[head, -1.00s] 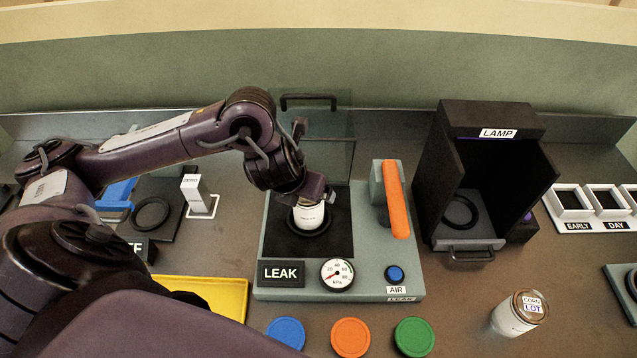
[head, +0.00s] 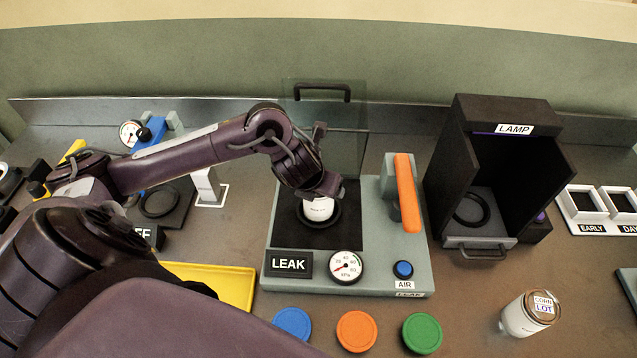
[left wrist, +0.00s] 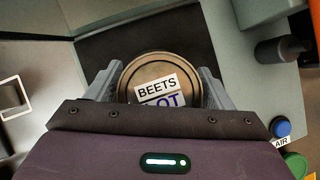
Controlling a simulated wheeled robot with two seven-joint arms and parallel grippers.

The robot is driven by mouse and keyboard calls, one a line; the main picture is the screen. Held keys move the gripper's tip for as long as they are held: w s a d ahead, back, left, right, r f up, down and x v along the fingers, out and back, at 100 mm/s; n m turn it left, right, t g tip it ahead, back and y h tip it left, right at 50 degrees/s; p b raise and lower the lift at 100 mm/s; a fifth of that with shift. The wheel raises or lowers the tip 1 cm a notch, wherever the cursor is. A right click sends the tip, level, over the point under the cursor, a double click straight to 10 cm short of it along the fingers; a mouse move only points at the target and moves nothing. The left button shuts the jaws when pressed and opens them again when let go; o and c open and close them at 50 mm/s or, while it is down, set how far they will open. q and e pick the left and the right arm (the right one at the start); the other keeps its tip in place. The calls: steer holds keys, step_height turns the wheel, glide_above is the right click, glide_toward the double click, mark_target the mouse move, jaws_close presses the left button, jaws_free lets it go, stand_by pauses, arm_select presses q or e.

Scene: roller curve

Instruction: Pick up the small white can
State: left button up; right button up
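A small white can (head: 319,209) stands in the black ring on the dark pad of the LEAK station (head: 341,283). In the left wrist view its round metal lid (left wrist: 160,72) carries a BEETS LOT label. My left gripper (head: 322,190) is over it from above, with one finger on each side, and both fingers look flush against it. The can's base sits within the ring; no gap under it shows. A second white can (head: 521,318), labelled CORN LOT, stands alone at the front right, clear of any gripper. My right gripper is not in view.
A clear raised panel (head: 338,133) stands behind the pad. An orange handle (head: 407,192) is right of it, then the black LAMP box (head: 497,122). Blue (head: 291,323), orange (head: 356,331) and green (head: 422,333) discs lie in front. A yellow tray (head: 235,286) is at left.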

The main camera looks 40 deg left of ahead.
arm_select(q)
steer(key=shift+c, duration=1.2)
steer(key=c, duration=0.8)
steer(key=shift+w+r, duration=0.15)
steer(key=shift+r, duration=0.5)
step_height(320, 180, up, 5)
steer(key=shift+r+p, duration=0.1)
steer(key=shift+p, duration=0.6)
steer(key=shift+r+p, duration=2.85)
steer(key=shift+r, duration=3.95)
